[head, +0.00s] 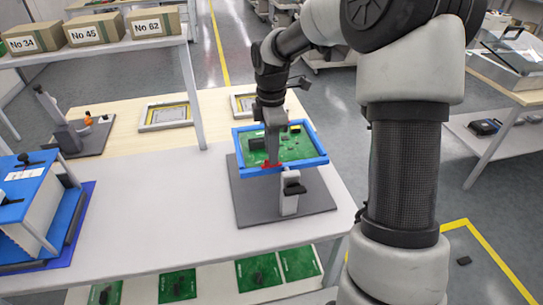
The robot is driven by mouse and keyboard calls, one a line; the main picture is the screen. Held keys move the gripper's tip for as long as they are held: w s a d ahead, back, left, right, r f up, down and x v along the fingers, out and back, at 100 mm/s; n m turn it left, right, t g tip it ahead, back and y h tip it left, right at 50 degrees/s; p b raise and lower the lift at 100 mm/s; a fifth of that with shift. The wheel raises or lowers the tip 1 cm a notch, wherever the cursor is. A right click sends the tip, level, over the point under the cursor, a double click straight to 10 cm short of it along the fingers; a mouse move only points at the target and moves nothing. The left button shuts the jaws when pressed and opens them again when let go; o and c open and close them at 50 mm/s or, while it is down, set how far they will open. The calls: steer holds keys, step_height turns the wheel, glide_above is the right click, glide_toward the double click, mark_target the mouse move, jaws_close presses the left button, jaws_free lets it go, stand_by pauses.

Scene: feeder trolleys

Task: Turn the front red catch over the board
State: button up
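A green board (297,146) lies in a blue frame (246,173) on a grey stand (290,204) with a dark base plate. Small black parts sit on the board. A red catch (264,166) shows at the front edge of the frame, left of the stand's post. My gripper (272,162) points down from above, with its tip at the red catch. The gripper seems to touch the catch or hang just over it; I cannot tell which. Its fingers are seen edge-on and partly merge with the catch, so their opening is unclear.
A blue box fixture (28,205) stands at the left of the white table (150,215). Cartons (95,28) sit on a shelf above, whose post (192,95) rises left of the frame. Green boards (178,285) lie on the lower shelf. The table between fixture and stand is clear.

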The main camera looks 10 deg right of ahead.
steer(key=shift+f, duration=1.1)
jaws_close()
